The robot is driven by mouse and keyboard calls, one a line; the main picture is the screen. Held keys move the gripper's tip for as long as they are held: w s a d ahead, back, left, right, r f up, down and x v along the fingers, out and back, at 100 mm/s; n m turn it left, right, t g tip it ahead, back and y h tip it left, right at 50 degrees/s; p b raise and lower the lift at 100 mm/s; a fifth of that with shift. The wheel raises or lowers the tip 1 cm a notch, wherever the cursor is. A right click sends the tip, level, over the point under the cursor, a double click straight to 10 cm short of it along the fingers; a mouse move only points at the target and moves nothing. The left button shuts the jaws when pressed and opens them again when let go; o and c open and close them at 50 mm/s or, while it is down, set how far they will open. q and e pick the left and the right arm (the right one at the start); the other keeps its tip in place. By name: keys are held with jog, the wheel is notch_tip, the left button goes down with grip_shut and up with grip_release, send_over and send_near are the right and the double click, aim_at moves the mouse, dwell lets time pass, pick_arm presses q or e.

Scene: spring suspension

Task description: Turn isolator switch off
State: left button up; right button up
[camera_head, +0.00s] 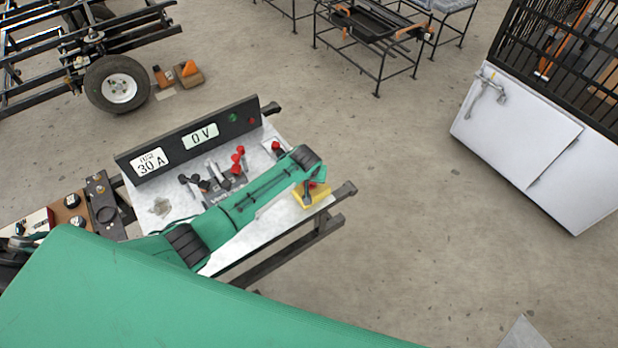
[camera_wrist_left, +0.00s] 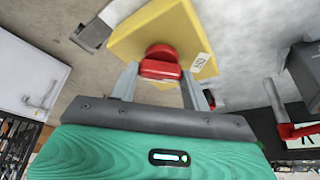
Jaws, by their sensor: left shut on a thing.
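The isolator switch is a yellow box (camera_head: 316,197) at the right front corner of the white panel top. In the left wrist view the yellow box (camera_wrist_left: 150,35) carries a red knob (camera_wrist_left: 160,68) and a small white label (camera_wrist_left: 200,62) whose text is hard to read. My left gripper (camera_head: 309,190) is over the box in the head view. In the left wrist view my left gripper (camera_wrist_left: 160,80) has a finger on either side of the red knob and is shut on it. In the head view the gripper and wrist partly hide the knob. My right gripper is in neither view.
A black upright board (camera_head: 190,138) with "30 A" and "0 V" displays stands along the panel's back. Red and black levers (camera_head: 236,160) rise from the middle of the panel. A white cabinet (camera_head: 530,140) stands far right. The floor between is clear.

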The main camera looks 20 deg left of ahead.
pick_arm(q)
jog(key=o, duration=1)
jog(key=shift+r, duration=0.1)
jog(key=b+v, duration=0.1)
jog(key=v, duration=1.2)
jog(key=shift+s+r, duration=0.15)
jog(key=shift+r, duration=0.15)
